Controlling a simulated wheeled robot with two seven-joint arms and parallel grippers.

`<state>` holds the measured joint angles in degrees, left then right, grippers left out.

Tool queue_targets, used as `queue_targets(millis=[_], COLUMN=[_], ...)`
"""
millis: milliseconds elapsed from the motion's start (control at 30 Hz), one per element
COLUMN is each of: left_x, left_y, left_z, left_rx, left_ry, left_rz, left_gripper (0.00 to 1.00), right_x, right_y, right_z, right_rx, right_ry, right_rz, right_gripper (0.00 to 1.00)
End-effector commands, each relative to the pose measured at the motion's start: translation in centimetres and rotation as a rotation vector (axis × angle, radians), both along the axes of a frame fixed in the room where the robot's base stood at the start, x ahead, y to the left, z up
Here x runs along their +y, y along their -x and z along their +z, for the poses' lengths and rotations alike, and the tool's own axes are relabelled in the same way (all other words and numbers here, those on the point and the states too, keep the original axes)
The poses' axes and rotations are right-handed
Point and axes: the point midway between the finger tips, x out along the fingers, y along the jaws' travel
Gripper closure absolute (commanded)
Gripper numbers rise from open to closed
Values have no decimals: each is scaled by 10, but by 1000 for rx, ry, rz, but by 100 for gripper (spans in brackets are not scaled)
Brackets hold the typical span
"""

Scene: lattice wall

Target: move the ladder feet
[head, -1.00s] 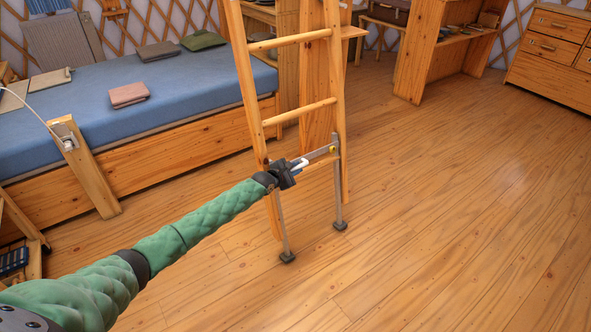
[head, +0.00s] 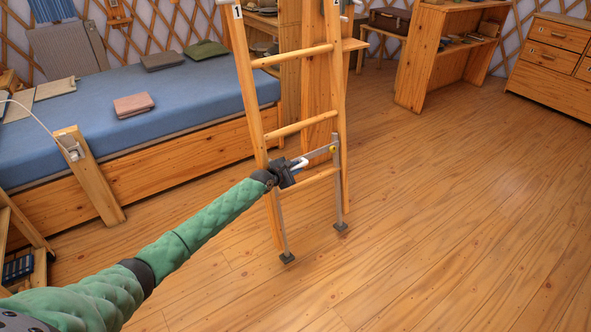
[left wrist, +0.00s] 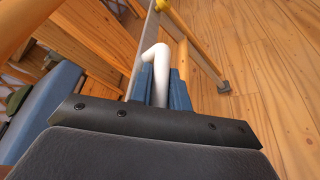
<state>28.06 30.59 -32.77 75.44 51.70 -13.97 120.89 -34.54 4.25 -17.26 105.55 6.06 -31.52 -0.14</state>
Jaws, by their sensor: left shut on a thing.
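A wooden ladder (head: 291,129) stands upright in the middle of the head view. Two thin metal legs with dark feet, a left foot (head: 287,258) and a right foot (head: 340,227), run along its lower end. A flat metal crossbar (head: 318,154) with a yellow part joins the leg assembly, just above the lowest rung (head: 312,180). My left gripper (head: 291,169) is shut on the white handle (head: 300,163) at the crossbar's left end. The bent handle (left wrist: 157,62) rises from between the blue fingers (left wrist: 163,88) in the left wrist view. My right gripper is out of view.
A bed (head: 190,102) with a blue mattress stands behind, left of the ladder. A wooden post (head: 92,180) leans against its side. A shelf unit (head: 425,65) and a drawer chest (head: 560,50) stand at the back right. The plank floor (head: 450,220) to the right is clear.

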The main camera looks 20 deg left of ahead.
Motion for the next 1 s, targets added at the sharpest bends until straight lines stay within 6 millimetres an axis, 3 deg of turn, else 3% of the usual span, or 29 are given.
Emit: queue_targets(millis=[67,633,1000], left_x=[1,2,17], left_y=[-2,2,39], left_z=[6,3,14], left_rx=[-8,-3,-3], left_ry=[1,0,1], left_rz=[1,1,1], left_gripper=[73,73,73], right_x=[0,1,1], right_y=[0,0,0], right_z=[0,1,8], right_rx=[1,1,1], right_ry=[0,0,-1], right_rz=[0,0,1], right_gripper=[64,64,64])
